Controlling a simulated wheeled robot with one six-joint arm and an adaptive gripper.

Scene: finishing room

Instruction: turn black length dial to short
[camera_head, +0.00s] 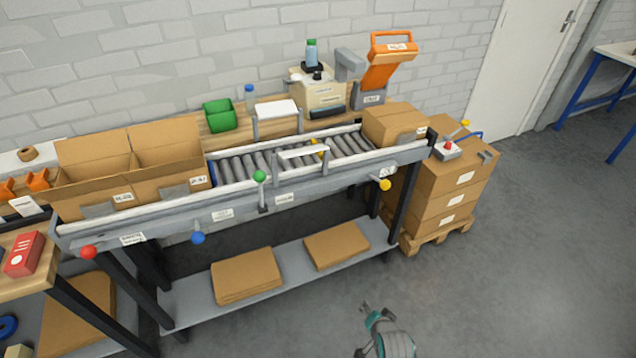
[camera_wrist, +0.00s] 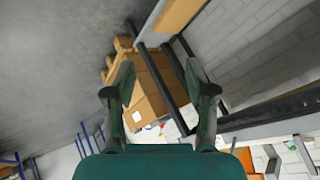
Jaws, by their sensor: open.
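A beige machine (camera_head: 320,95) stands on the wooden shelf behind the conveyor, with a label on its front. A small black knob (camera_head: 317,76) shows on its top; it may be the length dial, but its markings are too small to read. My gripper (camera_head: 363,330) is at the bottom of the head view, over the floor in front of the bench, far from the machine. In the wrist view its two fingers (camera_wrist: 160,66) are spread apart with nothing between them. I cannot make out the dial in the wrist view.
The roller conveyor bench (camera_head: 222,222) lies between my gripper and the machine, with coloured ball handles along its front. Stacked cartons (camera_head: 440,190) stand on a pallet at its right end. An orange-handled device (camera_head: 385,70) stands right of the machine.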

